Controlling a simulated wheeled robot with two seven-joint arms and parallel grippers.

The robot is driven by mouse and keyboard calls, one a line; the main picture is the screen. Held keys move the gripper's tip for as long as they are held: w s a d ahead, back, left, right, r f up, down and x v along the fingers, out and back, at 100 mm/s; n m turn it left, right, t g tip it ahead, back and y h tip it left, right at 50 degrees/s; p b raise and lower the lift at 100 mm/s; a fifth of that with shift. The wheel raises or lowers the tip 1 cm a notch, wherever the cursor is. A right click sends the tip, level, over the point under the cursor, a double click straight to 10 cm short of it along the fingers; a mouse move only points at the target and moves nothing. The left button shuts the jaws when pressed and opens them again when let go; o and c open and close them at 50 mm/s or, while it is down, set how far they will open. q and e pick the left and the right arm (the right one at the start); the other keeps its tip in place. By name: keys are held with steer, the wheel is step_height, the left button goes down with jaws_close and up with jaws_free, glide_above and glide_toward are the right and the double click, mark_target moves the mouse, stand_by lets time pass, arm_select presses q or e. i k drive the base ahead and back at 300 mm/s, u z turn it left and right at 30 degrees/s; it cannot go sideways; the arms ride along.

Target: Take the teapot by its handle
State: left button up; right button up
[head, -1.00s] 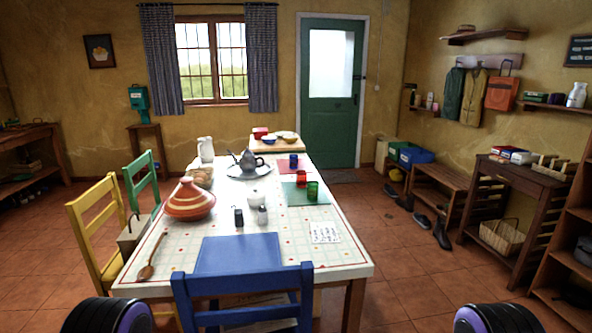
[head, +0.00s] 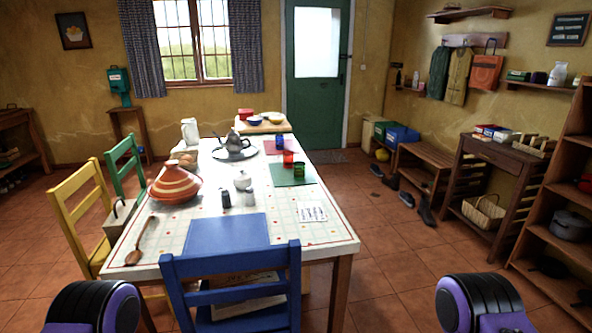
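A dark grey teapot (head: 234,143) stands on a round tray (head: 218,153) toward the far end of the dining table (head: 190,220). Its spout seems to point left and its handle right, though it is small at this distance. The teapot is well ahead of me, beyond the blue chair and most of the table. Only dark rounded parts of my two arms with purple trim show at the bottom left and bottom right. Neither gripper is in view.
A blue chair (head: 232,264) stands at the near table end; yellow (head: 82,215) and green chairs (head: 124,160) line the left side. A tagine (head: 175,184), a white sugar bowl (head: 242,180) and coloured glasses (head: 288,159) are on the table.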

mark_target(233, 144)
steer(key=z, duration=0.15)
steer(key=k, duration=0.2)
steer(key=z, duration=1.05)
steer(key=k, duration=1.15)
steer(key=z, duration=0.75)
steer(key=i, duration=1.7)
steer(key=u, duration=0.35)
steer(key=i, duration=3.05)
steer(key=u, duration=0.8)
steer(key=i, duration=1.65)
steer(key=u, duration=2.05)
steer(key=i, duration=1.3)
steer(key=u, duration=0.95)
